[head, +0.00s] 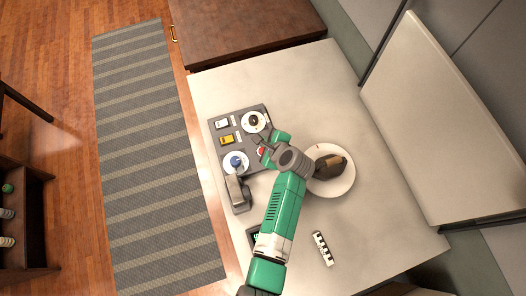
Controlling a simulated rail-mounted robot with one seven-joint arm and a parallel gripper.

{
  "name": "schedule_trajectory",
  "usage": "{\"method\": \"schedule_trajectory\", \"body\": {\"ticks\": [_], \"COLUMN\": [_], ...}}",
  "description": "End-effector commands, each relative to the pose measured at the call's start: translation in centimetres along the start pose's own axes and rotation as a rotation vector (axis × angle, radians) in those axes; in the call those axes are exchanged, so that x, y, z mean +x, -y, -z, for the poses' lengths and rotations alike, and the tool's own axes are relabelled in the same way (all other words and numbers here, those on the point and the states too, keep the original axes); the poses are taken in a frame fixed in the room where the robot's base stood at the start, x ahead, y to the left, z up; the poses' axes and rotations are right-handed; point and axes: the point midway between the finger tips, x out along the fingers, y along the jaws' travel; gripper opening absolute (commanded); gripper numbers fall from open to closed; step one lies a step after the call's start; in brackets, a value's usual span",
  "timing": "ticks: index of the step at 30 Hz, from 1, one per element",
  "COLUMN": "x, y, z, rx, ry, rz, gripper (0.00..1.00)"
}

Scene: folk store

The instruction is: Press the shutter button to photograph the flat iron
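A dark brown object, which I take to be the flat iron (329,165), lies on a round white plate (345,187) on the pale table. My arm partly covers the plate's left side. A dark grey control panel (215,141) lies to the left. A small red button (261,151) shows on it, between the two white dials; I take it for the shutter button. My gripper (264,148) is over the panel at the red button, which it partly hides. I cannot tell whether it touches the button, or whether its fingers are open or shut.
The panel also carries a dark-knobbed dial (253,122), a blue-knobbed dial (236,162), a yellow switch (227,139) and a grey upright part (237,190). A black-and-white scale bar (322,248) and a small dark display (253,235) lie nearer. A pale panel (435,110) stands right.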

Motion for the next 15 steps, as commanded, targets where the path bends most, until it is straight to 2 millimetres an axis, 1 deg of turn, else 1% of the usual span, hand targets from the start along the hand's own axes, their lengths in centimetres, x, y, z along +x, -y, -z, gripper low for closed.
{"method": "schedule_trajectory", "body": {"ticks": [1, 6, 12, 15], "x": [1.1, 2.7, 4.1, 4.3], "y": [-0.8, -2.0, -3.0, -3.1], "z": [0.8, 2.0, 3.0, 3.1], "rx": [0.000, 0.000, -0.001, -0.001], "ry": [0.000, 0.000, 0.000, 0.000], "rz": [0.000, 0.000, 0.000, 0.000], "gripper": [0.00, 0.00, 0.00, 0.00]}}
